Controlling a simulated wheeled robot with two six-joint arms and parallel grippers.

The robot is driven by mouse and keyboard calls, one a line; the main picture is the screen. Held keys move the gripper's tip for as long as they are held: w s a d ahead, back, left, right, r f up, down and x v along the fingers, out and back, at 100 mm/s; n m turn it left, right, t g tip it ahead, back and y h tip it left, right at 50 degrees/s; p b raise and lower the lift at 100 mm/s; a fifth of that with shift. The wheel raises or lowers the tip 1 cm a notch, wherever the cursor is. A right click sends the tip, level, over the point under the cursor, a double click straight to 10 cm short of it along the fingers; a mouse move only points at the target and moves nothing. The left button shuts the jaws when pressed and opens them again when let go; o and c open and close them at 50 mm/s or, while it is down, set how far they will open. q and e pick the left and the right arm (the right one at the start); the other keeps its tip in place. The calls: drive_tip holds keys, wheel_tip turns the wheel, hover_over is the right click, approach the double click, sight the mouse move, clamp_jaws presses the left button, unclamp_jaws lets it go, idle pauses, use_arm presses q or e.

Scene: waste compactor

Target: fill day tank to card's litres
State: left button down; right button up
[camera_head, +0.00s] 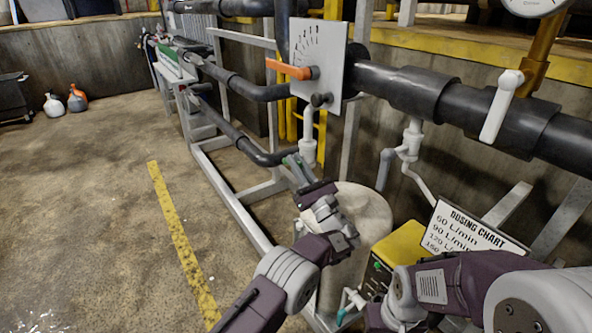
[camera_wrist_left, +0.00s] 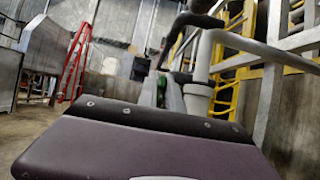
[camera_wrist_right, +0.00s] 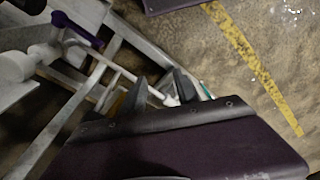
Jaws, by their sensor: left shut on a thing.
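The dosing chart (camera_head: 470,232) is a white card listing 60, 90 and 120 L/min; its lower part is hidden. A pale round tank (camera_head: 372,212) stands below a white downpipe (camera_head: 308,148).
A black main pipe (camera_head: 440,95) with a white valve handle (camera_head: 500,105) crosses the upper right. A yellow box (camera_head: 402,243) stands beside the tank. A grey metal frame (camera_head: 235,205) runs along the left. The floor around the yellow line (camera_head: 178,235) is clear.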

use_arm(q)
drive_tip(key=shift+s+f+t+b, duration=0.1)
drive_tip(key=shift+f+t+b, duration=0.3)
drive_tip(key=shift+b, duration=0.25)
drive_tip(key=shift+y, duration=0.3)
drive_tip(key=c, duration=1.5)
unclamp_jaws()
drive_tip(key=shift+r, duration=0.1)
